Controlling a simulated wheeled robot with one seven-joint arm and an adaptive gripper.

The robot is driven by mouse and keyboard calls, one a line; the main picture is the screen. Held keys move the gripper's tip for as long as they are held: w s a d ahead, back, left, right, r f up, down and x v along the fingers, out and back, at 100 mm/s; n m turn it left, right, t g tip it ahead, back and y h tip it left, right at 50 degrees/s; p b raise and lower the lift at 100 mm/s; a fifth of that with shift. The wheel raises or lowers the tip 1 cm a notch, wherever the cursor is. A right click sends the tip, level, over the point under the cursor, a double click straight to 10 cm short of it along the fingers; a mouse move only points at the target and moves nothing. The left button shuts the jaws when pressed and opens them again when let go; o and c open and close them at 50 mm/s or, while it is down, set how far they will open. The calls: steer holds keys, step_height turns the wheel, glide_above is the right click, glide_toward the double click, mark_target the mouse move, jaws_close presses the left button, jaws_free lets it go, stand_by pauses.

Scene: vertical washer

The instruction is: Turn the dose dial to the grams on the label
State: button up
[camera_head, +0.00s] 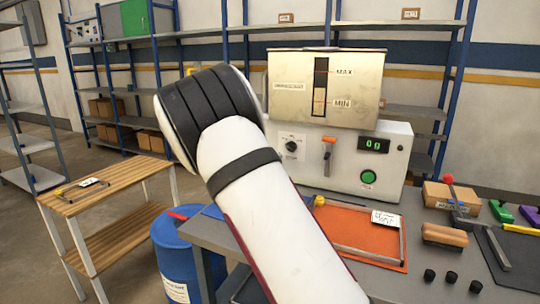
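The dose dial (291,146) is a small dark round knob on a white plate with fine marks, on the left of the white machine's (398,165) front panel. Its setting is too small to read. A green display (374,145) at the right of the panel seems to read 0 g. A white label card (386,219) with dark writing lies at the right of the orange mat; its text is not legible. My white arm crosses the middle of the view and stands left of the dial. My gripper does not show; it is out of view or hidden behind the arm.
A metal hopper (345,88) marked MAX and MIN sits above. A brush (445,236), several black knobs and a cardboard box (452,198) occupy the bench's right. A blue drum (176,255) stands left.

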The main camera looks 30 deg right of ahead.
mark_target(288, 147)
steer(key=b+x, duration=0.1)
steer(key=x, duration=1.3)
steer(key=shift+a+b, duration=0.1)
steer(key=shift+b, duration=0.2)
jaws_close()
